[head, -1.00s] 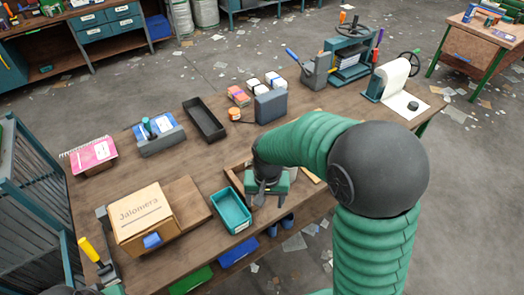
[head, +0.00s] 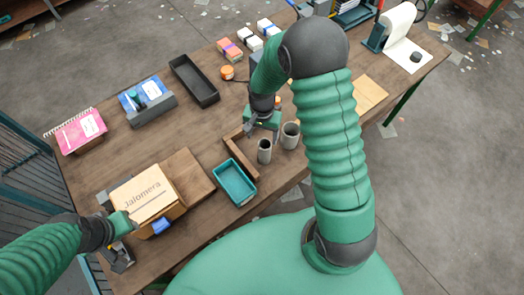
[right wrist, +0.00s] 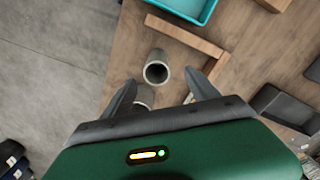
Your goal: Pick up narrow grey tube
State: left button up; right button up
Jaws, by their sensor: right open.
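The narrow grey tube (head: 264,154) stands upright on the workbench, near the teal tray. A wider grey tube (head: 290,138) stands just behind it to the right. My right gripper (head: 262,128) is open and empty, above and behind the narrow tube. In the right wrist view the narrow tube (right wrist: 157,60) shows its open top ahead of the parted fingers (right wrist: 165,88). The wider tube (right wrist: 145,95) is partly hidden there by my gripper. My left gripper (head: 122,224) is beside the cardboard box at the left; its fingers do not show clearly.
A wooden angle piece (head: 240,158) stands close to the narrow tube. The teal tray (head: 234,183) and the Jalomera box (head: 150,200) are to the left. A black tray (head: 194,81) and an orange jar (head: 227,73) lie farther back.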

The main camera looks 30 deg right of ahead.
aim_at(265, 142)
jog(key=f, duration=0.1)
jog(key=d+f+p, duration=0.1)
jog(key=f, duration=0.3)
jog(key=shift+s+d+p, duration=0.25)
jog(key=shift+d+p, duration=0.05)
jog(key=shift+p, duration=0.1)
jog(key=shift+f, duration=0.35)
jog(key=shift+w+a+f, duration=0.1)
jog(key=shift+a, duration=0.25)
jog(key=shift+w+a, duration=0.1)
jog(key=shift+a, duration=0.05)
jog(key=shift+c, duration=0.7)
jog(key=shift+a, duration=0.1)
jog(key=shift+c, duration=1.2)
jog(key=c, duration=0.5)
pick_arm(q)
jog(key=shift+s+d+r, duration=0.1)
jog(key=shift+d+r, duration=0.25)
jog(key=shift+r, duration=0.2)
jog(key=shift+s+d+r, duration=0.1)
jog(key=shift+d+r, duration=0.25)
jog(key=shift+r, duration=0.2)
pick_arm(e)
jog(key=shift+d, duration=0.4)
grip_shut()
